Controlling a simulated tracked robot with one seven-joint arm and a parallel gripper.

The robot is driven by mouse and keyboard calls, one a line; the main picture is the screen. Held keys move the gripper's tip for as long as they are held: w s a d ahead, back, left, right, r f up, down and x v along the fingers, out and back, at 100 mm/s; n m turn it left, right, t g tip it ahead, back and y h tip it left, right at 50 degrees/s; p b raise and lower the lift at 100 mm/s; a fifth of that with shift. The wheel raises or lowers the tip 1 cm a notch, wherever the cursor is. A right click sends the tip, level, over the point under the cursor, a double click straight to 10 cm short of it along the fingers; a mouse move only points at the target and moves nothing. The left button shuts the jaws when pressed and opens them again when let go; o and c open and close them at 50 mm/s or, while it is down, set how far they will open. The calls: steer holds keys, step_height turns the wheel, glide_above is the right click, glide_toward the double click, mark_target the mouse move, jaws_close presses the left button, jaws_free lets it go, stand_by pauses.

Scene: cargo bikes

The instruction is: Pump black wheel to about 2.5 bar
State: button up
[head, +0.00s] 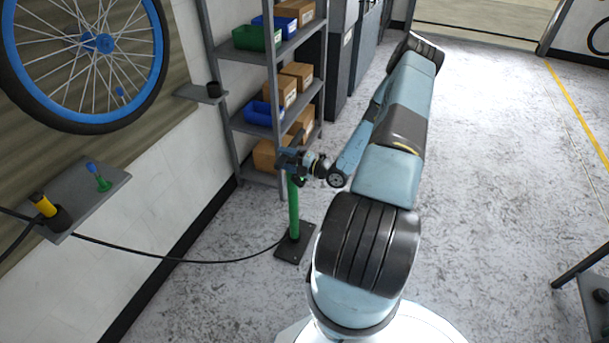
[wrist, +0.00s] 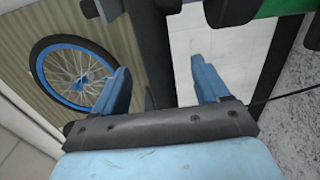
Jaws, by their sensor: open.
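The wheel (head: 153,95) hangs on the left wall, with a black tyre, blue rim and blue hub; it also shows in the wrist view (wrist: 104,57). A small blue piece (head: 119,91) sits among its lower right spokes. The floor pump has a green barrel (head: 294,212) upright on a dark foot plate (head: 296,243). My gripper (head: 286,158) is at the pump's top and hides much of the handle there. The barrel (wrist: 268,8) shows at the upper right. I see no readable gauge.
A black hose (head: 190,261) runs from the pump to a wall ledge (head: 98,202) with a yellow-and-black piece (head: 45,207) and a green-and-blue piece (head: 98,177). A grey rack (head: 238,130) with boxes stands behind the pump. Open floor (head: 490,170) lies right.

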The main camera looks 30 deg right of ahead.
steer(key=v, duration=0.9)
stand_by(0.5)
stand_by(0.4)
steer(key=s+a+r+n+g, duration=0.2)
steer(key=a+r+n+g, duration=0.3)
steer(key=r+n, duration=0.45)
steer(key=s+a+r+n+g+h, duration=0.15)
steer(key=a+r+n+g, duration=0.3)
steer(key=r+n, duration=0.45)
steer(key=s+a+r+n+g, duration=0.3)
steer(key=a+r+n+g, duration=0.25)
steer(key=r+n, duration=0.4)
steer(key=s+a+r+n+t+h, duration=0.1)
steer(key=s+r+n+t+h, duration=0.2)
steer(key=s+r+n, duration=0.6)
steer(key=s+a+r+n+t+h, duration=0.2)
steer(key=s+r+n+h, duration=0.4)
steer(key=s+r+n, duration=0.3)
step_height(320, 180, up, 4)
steer(key=shift+s+a+f+t, duration=0.1)
steer(key=shift+s+a+t, duration=0.2)
steer(key=shift+s+t, duration=0.35)
